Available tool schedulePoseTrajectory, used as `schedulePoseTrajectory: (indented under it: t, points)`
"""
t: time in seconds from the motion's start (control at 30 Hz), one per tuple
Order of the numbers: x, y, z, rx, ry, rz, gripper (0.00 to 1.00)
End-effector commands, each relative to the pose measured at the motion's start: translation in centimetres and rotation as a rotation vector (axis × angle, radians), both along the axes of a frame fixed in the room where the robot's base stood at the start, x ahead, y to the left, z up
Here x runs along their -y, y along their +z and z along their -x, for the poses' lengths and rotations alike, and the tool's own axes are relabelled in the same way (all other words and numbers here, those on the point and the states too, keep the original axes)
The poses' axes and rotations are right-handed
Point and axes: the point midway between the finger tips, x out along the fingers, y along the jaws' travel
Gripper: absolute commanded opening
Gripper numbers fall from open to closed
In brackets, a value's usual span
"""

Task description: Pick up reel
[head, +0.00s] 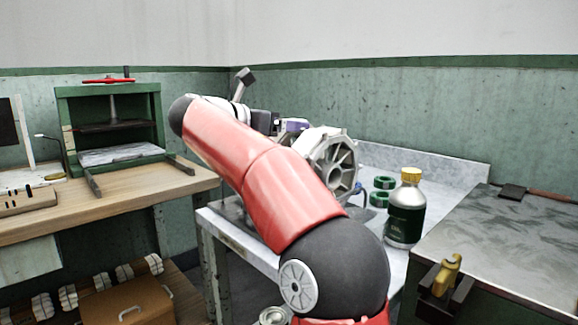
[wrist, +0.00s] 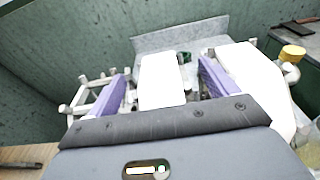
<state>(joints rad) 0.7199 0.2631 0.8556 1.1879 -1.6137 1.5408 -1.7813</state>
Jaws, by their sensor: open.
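The reel (head: 335,168) is a spoked grey wheel with broad white bars, standing on the pale grey bench. My arm hides its lower left part in the head view. My gripper (head: 291,126) is at its upper left, mostly behind my arm. In the wrist view my gripper (wrist: 164,84) is open, its two purple fingers spread apart. A white bar of the reel (wrist: 162,72) shows in the gap between them, with space on both sides. Another white bar lies beyond the right finger. I cannot tell how deep the fingers reach.
A dark green bottle with a yellow cap (head: 405,215) and green rings (head: 381,190) stand right of the reel on the grey bench (head: 440,165). A wooden table (head: 125,190) with a green press (head: 110,125) is at left. A metal-topped table (head: 510,245) is at right.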

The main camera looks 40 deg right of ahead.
Motion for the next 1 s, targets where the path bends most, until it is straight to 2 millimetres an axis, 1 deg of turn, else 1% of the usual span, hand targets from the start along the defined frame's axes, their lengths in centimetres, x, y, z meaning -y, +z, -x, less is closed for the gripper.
schedulePoseTrajectory:
  t: [0.17, 0.57, 0.6, 0.87, 1.0]
  points:
    - [0.0, 0.0, 0.0, 0.0, 0.001, 0.0, 0.85]
    - [0.0, 0.0, 0.0, 0.0, 0.0, 0.0, 0.34]
    - [0.0, 0.1, 0.0, 0.001, 0.0, 0.002, 0.33]
    - [-0.1, 0.3, 0.0, 0.001, 0.001, 0.001, 0.33]
    - [-0.1, 1.3, 0.0, 0.003, 0.002, 0.001, 0.33]
